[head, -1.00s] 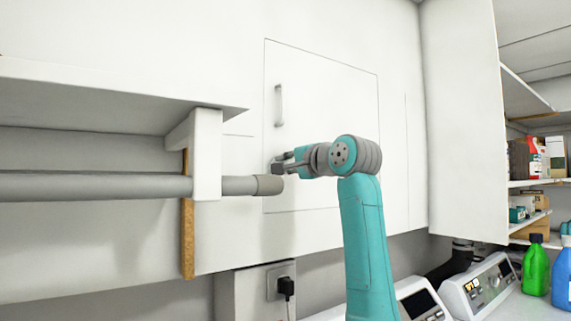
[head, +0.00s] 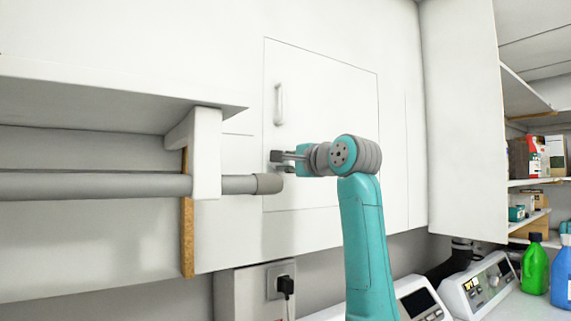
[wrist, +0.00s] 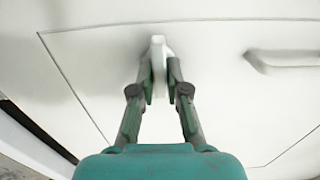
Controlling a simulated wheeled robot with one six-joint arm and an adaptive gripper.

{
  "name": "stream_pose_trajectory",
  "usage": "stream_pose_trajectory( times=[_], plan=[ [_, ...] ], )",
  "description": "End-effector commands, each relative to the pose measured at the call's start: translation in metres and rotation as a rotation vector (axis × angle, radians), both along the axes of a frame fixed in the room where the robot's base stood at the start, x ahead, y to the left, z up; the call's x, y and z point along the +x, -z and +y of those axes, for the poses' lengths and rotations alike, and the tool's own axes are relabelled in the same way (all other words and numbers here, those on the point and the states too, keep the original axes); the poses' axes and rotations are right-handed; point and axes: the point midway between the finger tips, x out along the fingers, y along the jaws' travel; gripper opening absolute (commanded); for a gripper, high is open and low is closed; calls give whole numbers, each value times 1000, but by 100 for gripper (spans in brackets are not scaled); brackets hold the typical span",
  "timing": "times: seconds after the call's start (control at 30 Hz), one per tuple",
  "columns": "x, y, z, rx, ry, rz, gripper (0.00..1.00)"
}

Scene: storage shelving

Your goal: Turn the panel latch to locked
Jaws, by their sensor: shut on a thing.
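The white panel (head: 335,110) is set in the wall and lies flush, with a thin outline. The panel latch (wrist: 157,50) is a small pale piece near the panel's edge in the wrist view. My gripper (wrist: 160,75) is shut on the latch, one finger on each side. In the head view my gripper (head: 278,160) reaches the panel's lower left part, and the latch is mostly hidden behind the fingers there. Whether the latch stands at its locked position cannot be told.
A handle (head: 279,104) sits on the panel above my gripper, also in the wrist view (wrist: 290,60). A grey rail (head: 110,186) under a white shelf (head: 110,95) ends just left of my gripper. Bottles (head: 536,268) and devices stand at lower right.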

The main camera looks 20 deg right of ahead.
Motion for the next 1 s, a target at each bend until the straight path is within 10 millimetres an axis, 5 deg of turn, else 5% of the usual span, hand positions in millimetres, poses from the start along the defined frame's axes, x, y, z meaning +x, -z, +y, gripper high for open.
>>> stream_pose_trajectory(
  times=[0.03, 0.07, 0.13, 0.57, 1.0],
  plan=[
    [1, 1, -1, -1, 2, 2, 0],
    [1, 1, -1, -1, 2, 2, 22],
    [0, 1, -1, -1, 2, 2, 39],
    [-7, 0, -3, 0, 1, -1, 39],
    [-83, 0, -29, -1, 3, -1, 39]
  ],
)
